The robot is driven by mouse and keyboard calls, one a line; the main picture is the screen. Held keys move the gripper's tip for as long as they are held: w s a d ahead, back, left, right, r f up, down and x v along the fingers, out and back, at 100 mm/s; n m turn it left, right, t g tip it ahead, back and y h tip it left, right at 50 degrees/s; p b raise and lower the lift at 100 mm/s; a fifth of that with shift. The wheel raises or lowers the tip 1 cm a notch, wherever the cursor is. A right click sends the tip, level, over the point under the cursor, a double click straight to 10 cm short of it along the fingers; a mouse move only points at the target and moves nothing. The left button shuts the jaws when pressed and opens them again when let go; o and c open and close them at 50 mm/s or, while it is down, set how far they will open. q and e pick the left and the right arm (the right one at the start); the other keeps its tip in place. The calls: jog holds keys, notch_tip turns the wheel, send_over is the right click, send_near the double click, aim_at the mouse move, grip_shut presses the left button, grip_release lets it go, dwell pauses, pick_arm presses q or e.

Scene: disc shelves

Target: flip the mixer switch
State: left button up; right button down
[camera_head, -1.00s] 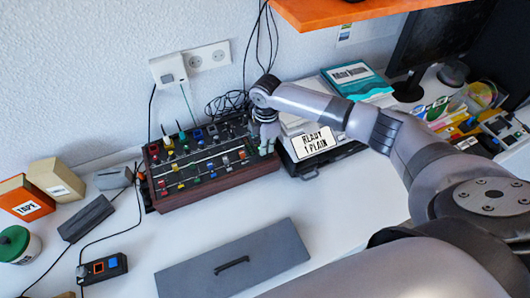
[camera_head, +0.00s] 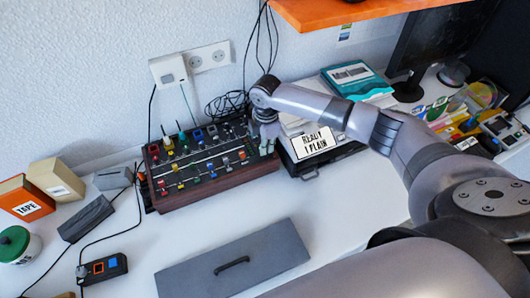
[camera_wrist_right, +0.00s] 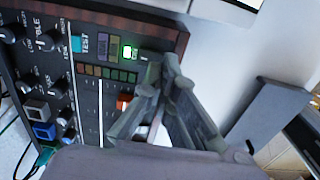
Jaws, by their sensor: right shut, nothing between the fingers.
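The mixer (camera_head: 205,188) is a dark panel in a reddish-brown wooden case, covered with coloured knobs and sliders, and stands against the wall. It also fills the left of the right wrist view (camera_wrist_right: 92,100). My right gripper (camera_head: 266,150) is at the mixer's right end, pointing down. In the right wrist view my right gripper (camera_wrist_right: 171,62) is shut and empty, its fingertips at the panel's edge beside a lit green light (camera_wrist_right: 128,52). The fingers cover part of the panel there, so I cannot tell the switch's position or whether they touch it. My left gripper is not in view.
A black device with a "READY 1 PLAIN" sign (camera_head: 312,143) stands just right of the mixer. A grey flat box (camera_head: 200,280) lies in front. A small control box (camera_head: 104,268), a tape box (camera_head: 25,198) and cables are at left. An orange shelf (camera_head: 345,10) hangs above.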

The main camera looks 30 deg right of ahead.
jog(key=shift+f+b, duration=0.55)
jog(key=shift+f, duration=0.55)
dwell(0.5)
notch_tip(320, 180, up, 7)
jog(key=p, duration=0.7)
dwell(0.5)
